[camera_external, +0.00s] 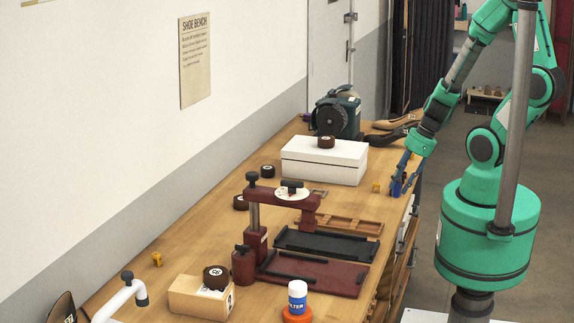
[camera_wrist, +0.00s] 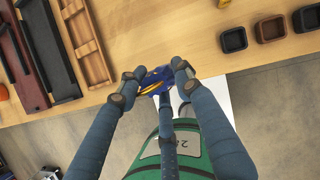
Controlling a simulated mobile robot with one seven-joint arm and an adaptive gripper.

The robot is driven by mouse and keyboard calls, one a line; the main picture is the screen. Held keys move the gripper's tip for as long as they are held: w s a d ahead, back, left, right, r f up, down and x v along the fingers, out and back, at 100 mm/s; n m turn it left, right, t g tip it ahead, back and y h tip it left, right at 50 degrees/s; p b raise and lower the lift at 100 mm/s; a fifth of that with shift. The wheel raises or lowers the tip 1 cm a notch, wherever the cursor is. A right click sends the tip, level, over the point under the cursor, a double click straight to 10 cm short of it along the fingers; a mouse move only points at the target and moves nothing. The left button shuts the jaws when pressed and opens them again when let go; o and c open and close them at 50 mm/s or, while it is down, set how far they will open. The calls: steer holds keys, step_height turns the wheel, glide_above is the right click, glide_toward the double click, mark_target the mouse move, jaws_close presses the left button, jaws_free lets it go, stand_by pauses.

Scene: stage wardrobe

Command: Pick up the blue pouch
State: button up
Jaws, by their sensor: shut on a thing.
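The blue pouch (camera_wrist: 153,80) shows in the wrist view between the fingertips of my gripper (camera_wrist: 152,82), near the edge of the wooden bench. It is blue with yellow marks, and my fingers partly hide it. In the external view the pouch (camera_external: 396,187) is a small blue patch at the right edge of the bench, under my gripper (camera_external: 398,180). My gripper is shut on the pouch. I cannot tell whether the pouch touches the bench top.
The wooden bench (camera_external: 190,237) holds a dark red press (camera_external: 249,264), a white box (camera_external: 325,160) and a shallow wooden tray (camera_external: 350,225). Small dark cups (camera_wrist: 234,40) stand near the bench edge in the wrist view. Bare bench lies between the tray and the cups.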

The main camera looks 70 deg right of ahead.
steer(key=shift+s+a+r, duration=0.1)
steer(key=shift+s+a, duration=0.1)
steer(key=shift+s, duration=0.8)
